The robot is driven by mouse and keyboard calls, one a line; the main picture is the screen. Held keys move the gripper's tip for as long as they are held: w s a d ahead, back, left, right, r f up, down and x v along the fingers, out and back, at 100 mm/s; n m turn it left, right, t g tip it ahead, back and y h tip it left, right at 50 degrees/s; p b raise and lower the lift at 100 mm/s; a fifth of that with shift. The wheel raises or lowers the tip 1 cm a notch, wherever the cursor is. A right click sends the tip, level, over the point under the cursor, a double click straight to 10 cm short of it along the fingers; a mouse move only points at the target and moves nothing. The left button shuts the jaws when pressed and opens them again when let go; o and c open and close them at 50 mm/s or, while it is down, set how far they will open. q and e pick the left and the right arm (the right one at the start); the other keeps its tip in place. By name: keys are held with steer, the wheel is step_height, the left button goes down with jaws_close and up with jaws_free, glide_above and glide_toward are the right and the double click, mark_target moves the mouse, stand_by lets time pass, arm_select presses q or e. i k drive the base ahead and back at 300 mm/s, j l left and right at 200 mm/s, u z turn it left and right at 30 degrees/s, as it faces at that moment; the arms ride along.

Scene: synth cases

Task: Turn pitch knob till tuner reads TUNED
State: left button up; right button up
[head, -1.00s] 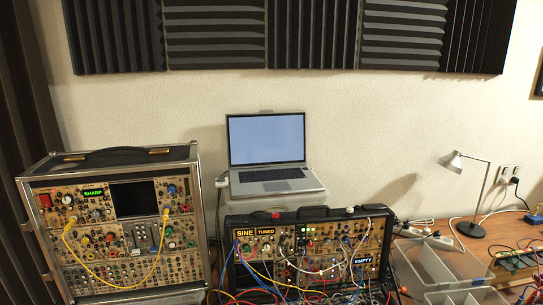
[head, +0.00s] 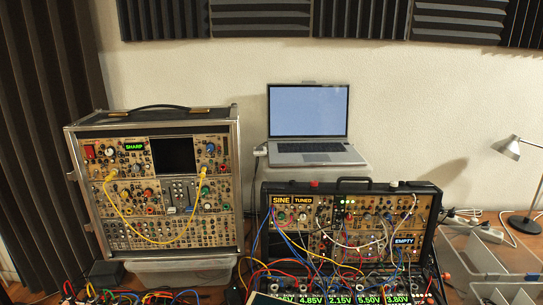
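The left synth case (head: 155,185) stands upright at the left, with a dark blank screen in its upper panel. A small green display (head: 134,147) on it reads SHARP. A pale round knob (head: 111,152) sits left of that display; its label is too small to read. The right synth case (head: 350,215) stands lower, right of centre. Its yellow displays read SINE (head: 282,200) and TUNED (head: 303,200), with small knobs below them. A pale blue display (head: 403,240) reads EMPTY. Which knob is the pitch knob I cannot tell. Neither gripper is in view.
A yellow cable (head: 160,242) loops across the left case. Many coloured cables hang over the right case and the front. Green voltage displays (head: 340,299) line the bottom edge. An open laptop (head: 308,122) stands behind. Clear bins (head: 480,262) and a lamp (head: 508,147) are at right.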

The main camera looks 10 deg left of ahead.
mark_target(110, 150)
steer(key=u, duration=1.25)
